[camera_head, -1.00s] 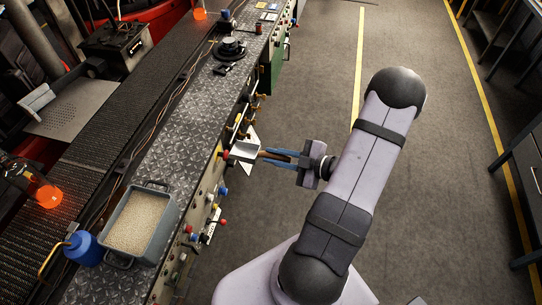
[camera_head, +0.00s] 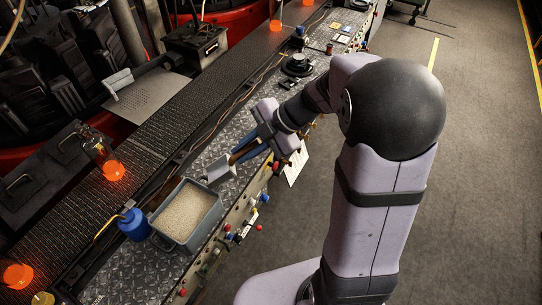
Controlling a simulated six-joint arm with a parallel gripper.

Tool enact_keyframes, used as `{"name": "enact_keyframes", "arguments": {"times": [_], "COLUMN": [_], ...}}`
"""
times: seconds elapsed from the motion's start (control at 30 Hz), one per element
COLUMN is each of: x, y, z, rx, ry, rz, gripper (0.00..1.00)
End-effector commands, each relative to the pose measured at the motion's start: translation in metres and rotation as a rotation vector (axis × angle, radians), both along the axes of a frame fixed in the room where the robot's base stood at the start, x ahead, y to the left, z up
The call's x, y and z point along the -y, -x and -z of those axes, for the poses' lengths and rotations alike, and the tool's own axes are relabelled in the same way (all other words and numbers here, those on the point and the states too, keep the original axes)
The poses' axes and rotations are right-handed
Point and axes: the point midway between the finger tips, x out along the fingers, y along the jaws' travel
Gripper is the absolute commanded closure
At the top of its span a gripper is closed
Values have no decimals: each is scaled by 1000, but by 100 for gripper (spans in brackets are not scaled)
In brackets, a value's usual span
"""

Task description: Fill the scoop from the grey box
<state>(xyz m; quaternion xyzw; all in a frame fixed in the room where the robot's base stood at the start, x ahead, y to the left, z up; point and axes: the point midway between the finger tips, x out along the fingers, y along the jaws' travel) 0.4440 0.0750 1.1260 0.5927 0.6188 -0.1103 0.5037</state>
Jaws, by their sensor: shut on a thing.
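The grey box (camera_head: 174,233) stands on the diamond-plate bench at lower left, with pale granules (camera_head: 187,212) in it. The scoop (camera_head: 219,171) has a light metal head and a brown handle. My gripper (camera_head: 247,151) is shut on the scoop's handle, with its blue fingers along it. The scoop head is above the bench, just beyond the box's upper right corner. I cannot tell how high it is or whether anything is in it.
A row of knobs and coloured buttons (camera_head: 246,231) lines the bench's front. A black round fixture (camera_head: 298,64) sits farther up the bench. Glowing orange glasses (camera_head: 111,170) are to the left.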

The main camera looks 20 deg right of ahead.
Motion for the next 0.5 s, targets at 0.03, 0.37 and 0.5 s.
{"name": "enact_keyframes", "arguments": {"times": [0.03, 0.37, 0.5], "x": [-18, -85, -97], "y": [3, 21, 26], "z": [-8, -37, -43], "rx": [2, 8, 10], "ry": [28, 168, 194], "rz": [-48, -217, -247], "gripper": [100, 100, 100]}}
